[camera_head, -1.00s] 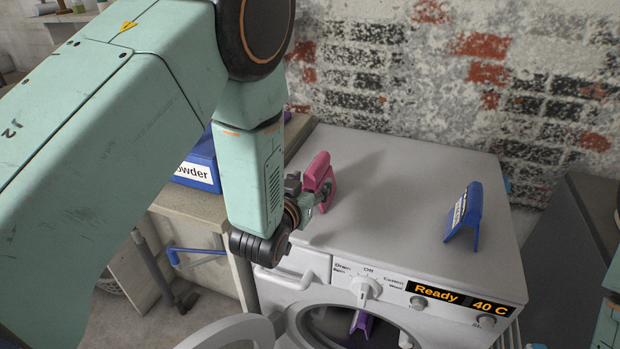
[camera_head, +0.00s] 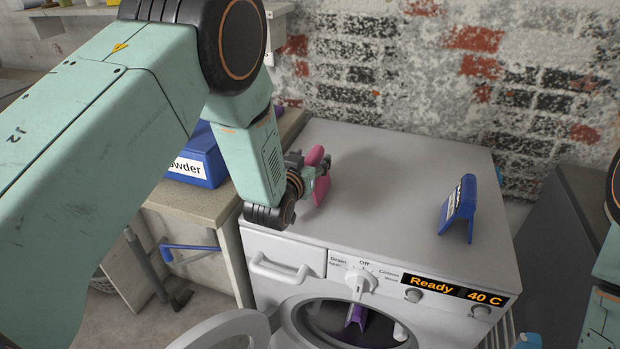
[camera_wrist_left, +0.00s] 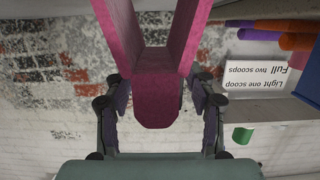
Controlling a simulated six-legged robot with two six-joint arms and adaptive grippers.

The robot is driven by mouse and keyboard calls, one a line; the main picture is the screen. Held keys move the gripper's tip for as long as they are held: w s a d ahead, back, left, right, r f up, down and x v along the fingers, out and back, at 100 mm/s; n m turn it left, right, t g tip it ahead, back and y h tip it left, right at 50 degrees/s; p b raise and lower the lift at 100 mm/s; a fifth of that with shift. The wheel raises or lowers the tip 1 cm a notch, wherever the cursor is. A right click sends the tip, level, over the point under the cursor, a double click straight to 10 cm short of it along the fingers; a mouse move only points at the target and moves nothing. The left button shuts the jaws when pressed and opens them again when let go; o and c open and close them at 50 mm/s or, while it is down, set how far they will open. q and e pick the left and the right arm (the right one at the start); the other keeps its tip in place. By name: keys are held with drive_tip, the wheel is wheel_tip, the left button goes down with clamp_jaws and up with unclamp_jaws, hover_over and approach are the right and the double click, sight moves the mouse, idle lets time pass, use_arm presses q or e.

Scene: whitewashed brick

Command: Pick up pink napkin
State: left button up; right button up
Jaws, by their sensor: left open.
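The pink napkin (camera_head: 319,189) stands folded on the left part of the washing machine's (camera_head: 385,215) white top, partly hidden by my left gripper. My left gripper (camera_head: 317,172) is at the napkin, low over the top. In the left wrist view the napkin (camera_wrist_left: 156,105) hangs between the two fingers of my left gripper (camera_wrist_left: 160,90). The fingers are apart on both sides of it, with gaps visible, and are not closed on it. My right gripper is not in view; only part of that arm shows at the right edge.
A blue folded piece with a label (camera_head: 459,208) stands on the right of the machine top. A blue powder box (camera_head: 200,160) is on the counter at left. The round door (camera_head: 225,332) is open, with something purple (camera_head: 355,318) inside. The top's middle is clear.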

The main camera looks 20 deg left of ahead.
use_arm(q)
drive_tip(key=shift+d, duration=0.3)
drive_tip(key=shift+c, duration=0.9)
drive_tip(key=shift+a, duration=0.25)
drive_tip(key=c, duration=0.4)
drive_tip(key=shift+d, duration=0.2)
drive_tip(key=c, duration=0.5)
clamp_jaws()
drive_tip(key=shift+a+r, duration=0.1)
drive_tip(key=shift+a, duration=0.05)
